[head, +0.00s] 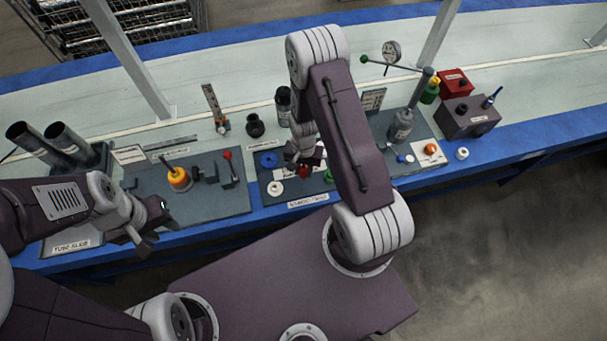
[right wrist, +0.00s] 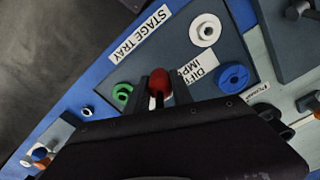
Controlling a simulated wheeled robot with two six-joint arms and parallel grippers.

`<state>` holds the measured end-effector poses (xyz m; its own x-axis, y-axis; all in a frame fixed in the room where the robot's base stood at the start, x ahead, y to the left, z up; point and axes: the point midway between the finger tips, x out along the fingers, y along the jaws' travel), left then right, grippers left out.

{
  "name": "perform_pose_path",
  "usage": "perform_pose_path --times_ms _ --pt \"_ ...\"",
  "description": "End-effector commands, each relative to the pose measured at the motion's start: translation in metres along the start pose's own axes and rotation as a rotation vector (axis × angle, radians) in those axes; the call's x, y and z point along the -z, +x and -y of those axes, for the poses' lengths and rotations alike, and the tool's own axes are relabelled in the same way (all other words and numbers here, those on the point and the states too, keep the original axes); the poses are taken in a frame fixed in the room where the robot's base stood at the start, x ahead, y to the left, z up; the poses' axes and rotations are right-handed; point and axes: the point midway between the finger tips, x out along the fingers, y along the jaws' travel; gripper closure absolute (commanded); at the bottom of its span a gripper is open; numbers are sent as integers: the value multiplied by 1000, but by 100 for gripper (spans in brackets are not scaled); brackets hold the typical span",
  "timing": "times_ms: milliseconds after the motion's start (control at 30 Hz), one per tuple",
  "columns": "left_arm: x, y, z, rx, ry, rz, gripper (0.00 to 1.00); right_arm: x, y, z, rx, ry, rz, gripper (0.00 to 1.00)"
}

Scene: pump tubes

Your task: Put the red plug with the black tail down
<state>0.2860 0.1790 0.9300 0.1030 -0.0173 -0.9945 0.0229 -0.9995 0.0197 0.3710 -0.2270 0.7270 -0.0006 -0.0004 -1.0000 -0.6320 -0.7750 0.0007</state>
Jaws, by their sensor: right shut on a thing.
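The red plug (right wrist: 159,79) is between the two fingers of my right gripper (right wrist: 158,92), which is shut on it; its rounded red end shows in the right wrist view. A dark part below the red is mostly hidden, so I cannot make out the black tail clearly. In the head view the red plug (head: 303,171) shows just under my right gripper (head: 306,160), over the dark stage tray (head: 265,187). I cannot tell whether the plug touches the tray. My left gripper (head: 153,225) is open and empty near the table's front edge at the left.
On the stage tray lie a white ring (right wrist: 205,30), a blue ring (right wrist: 233,78) and a green part (right wrist: 122,92). The "STAGE TRAY" label (right wrist: 141,34) is on its front edge. Another dark tray (head: 205,205) with tools lies left. A grey bottle (head: 401,126) stands right.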

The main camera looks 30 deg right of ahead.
Motion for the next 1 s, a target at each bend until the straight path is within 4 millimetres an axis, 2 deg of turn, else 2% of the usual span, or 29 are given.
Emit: perform_pose_path --times_ms 67,300,667,700,767,800,1000 --pt "0 0 0 0 0 0 64 0 2 0 0 0 0 100" --pt "0 3 0 0 0 0 64 0 38 0 -1 0 1 100" --pt "-1 6 0 0 0 0 64 0 44 0 0 0 0 100" --pt "-1 6 0 0 0 0 64 0 44 0 0 0 0 70" --pt "0 5 0 0 0 0 64 0 43 0 0 0 0 53" --pt "0 5 0 0 0 0 64 0 43 0 0 0 0 51" --pt "0 5 0 0 0 0 64 0 43 0 0 0 0 51"
